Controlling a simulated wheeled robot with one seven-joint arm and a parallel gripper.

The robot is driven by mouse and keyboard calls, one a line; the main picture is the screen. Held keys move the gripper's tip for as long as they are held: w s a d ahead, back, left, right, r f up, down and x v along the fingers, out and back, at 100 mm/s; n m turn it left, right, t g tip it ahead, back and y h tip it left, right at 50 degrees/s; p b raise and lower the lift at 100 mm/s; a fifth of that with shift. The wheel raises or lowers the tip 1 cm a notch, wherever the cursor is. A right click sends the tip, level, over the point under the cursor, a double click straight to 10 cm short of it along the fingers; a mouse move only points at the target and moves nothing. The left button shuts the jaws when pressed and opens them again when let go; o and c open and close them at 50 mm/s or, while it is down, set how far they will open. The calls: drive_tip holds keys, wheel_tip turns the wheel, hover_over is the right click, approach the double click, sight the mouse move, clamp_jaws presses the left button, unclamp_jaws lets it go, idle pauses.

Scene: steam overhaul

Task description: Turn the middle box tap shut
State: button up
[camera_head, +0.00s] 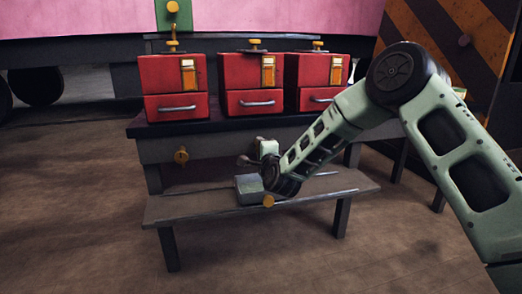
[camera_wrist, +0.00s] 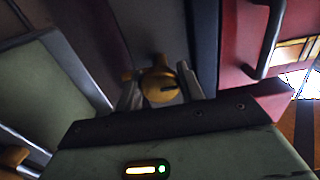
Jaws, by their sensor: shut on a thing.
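The middle red box (camera_head: 252,82) stands on the bench between two other red boxes. In the wrist view a round brass tap (camera_wrist: 159,86) with a dark slot on its face sits between the two pale fingers of my gripper (camera_wrist: 160,92), which is shut on it. In the head view my gripper (camera_head: 256,158) is at the bench front, below the middle box. The tap it holds is hidden there by my gripper and wrist. Another brass tap (camera_head: 181,155) shows on the bench front below the left box.
The left red box (camera_head: 178,88) and right red box (camera_head: 318,82) stand on the same dark bench top (camera_head: 140,126). A low shelf (camera_head: 190,207) juts out below my gripper. A grey block (camera_head: 249,190) shows just under my wrist. The wooden floor in front is clear.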

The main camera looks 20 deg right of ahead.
drive_tip(key=shift+f, duration=0.1)
drive_tip(key=o, duration=0.9)
drive_tip(key=shift+o, duration=0.2)
drive_tip(key=shift+s, duration=0.1)
drive_tip(key=s+p, duration=0.5)
drive_tip(key=s, duration=1.2)
drive_tip(key=shift+s, duration=0.2)
